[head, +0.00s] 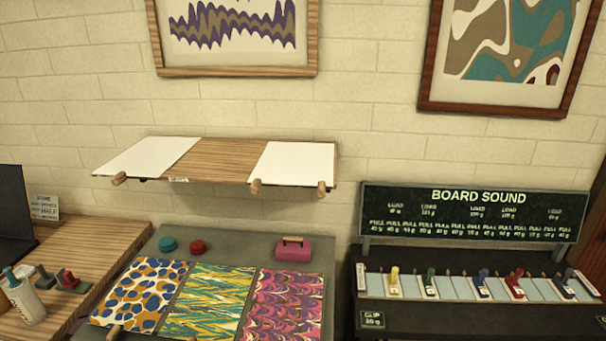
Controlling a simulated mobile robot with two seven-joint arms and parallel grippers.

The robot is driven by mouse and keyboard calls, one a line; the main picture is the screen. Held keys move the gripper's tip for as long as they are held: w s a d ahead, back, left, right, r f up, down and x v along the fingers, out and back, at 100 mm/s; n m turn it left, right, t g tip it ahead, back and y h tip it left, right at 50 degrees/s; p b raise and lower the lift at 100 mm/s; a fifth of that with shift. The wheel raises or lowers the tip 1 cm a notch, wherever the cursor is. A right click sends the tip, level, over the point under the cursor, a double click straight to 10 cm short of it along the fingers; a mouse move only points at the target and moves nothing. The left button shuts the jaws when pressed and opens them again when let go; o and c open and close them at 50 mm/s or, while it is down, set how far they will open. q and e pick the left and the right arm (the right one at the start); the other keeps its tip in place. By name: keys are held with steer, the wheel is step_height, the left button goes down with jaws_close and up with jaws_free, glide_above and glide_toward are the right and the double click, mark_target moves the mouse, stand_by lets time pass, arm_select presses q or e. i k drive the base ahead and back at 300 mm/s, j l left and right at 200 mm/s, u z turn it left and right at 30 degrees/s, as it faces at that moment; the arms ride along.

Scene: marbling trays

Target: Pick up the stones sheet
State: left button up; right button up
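Three marbled sheets lie side by side on a grey table (228,244). The left sheet (143,293), with blue and orange stone-like spots on white, looks like the stones sheet. The middle sheet (212,300) has green, yellow and white streaks. The right sheet (284,304) has pink and purple scalloped waves. The near edges of the sheets run close to the bottom of the picture. Neither of my grippers shows in the head view.
Two round knobs, teal (168,244) and red (197,247), and a pink handled block (293,249) sit behind the sheets. A wooden shelf (217,160) with two white sheets hangs above. A rack of coloured clips (470,286) stands right; a bottle (28,302) stands left.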

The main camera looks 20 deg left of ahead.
mark_target(139, 300)
steer(key=u, duration=1.7)
